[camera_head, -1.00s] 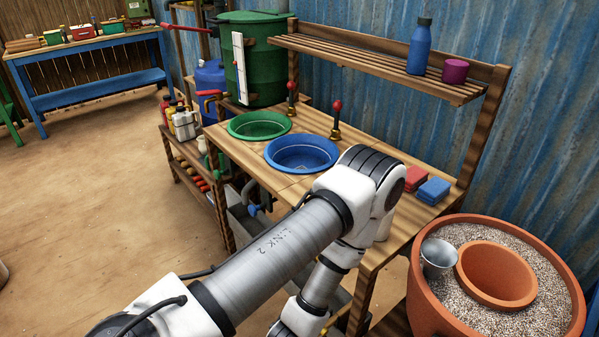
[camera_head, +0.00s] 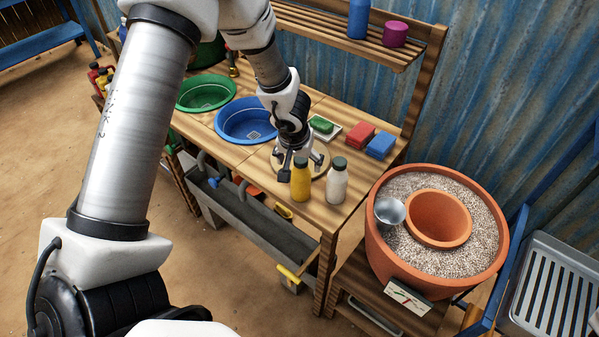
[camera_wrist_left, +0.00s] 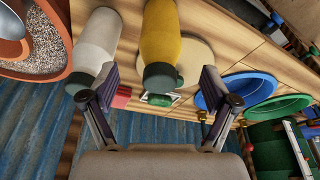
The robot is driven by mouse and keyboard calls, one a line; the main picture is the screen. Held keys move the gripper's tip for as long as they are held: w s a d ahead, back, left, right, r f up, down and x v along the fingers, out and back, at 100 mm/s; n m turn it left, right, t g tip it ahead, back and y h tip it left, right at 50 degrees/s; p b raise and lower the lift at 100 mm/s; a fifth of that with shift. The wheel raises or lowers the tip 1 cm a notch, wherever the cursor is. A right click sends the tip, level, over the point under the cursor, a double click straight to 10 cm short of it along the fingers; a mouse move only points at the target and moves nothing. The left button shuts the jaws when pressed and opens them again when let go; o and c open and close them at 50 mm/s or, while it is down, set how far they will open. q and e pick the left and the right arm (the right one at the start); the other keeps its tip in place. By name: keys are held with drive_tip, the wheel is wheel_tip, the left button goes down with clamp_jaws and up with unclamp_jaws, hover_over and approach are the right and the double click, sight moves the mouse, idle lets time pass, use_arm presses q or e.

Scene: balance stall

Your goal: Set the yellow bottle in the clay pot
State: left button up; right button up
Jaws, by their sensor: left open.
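The yellow bottle (camera_head: 300,184), with a dark green cap, stands upright on the wooden bench next to a whitish bottle (camera_head: 336,184). My left gripper (camera_head: 301,160) is open and empty, close to the yellow bottle's cap. In the left wrist view the yellow bottle (camera_wrist_left: 160,38) lies between the open fingers (camera_wrist_left: 158,82); I see no contact. The whitish bottle (camera_wrist_left: 98,40) is near one finger there. The clay pot (camera_head: 438,218), round and orange, sits empty in the gravel of a larger terracotta planter (camera_head: 385,264). My right gripper is not in view.
A metal cup (camera_head: 390,211) stands on the gravel beside the clay pot. Blue (camera_head: 247,120) and green (camera_head: 206,93) basins, a soap dish (camera_head: 325,128), a red sponge (camera_head: 360,135) and a blue sponge (camera_head: 381,146) are on the bench. A slatted shelf (camera_head: 345,42) overhangs the back.

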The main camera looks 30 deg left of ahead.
sight(301, 174)
use_arm(q)
drive_tip(key=b+x, duration=0.3)
drive_tip(key=x, duration=0.4)
drive_tip(key=shift+f, duration=0.15)
drive_tip(key=c, duration=1.7)
drive_tip(key=shift+o, duration=0.2)
drive_tip(key=shift+r, duration=0.2)
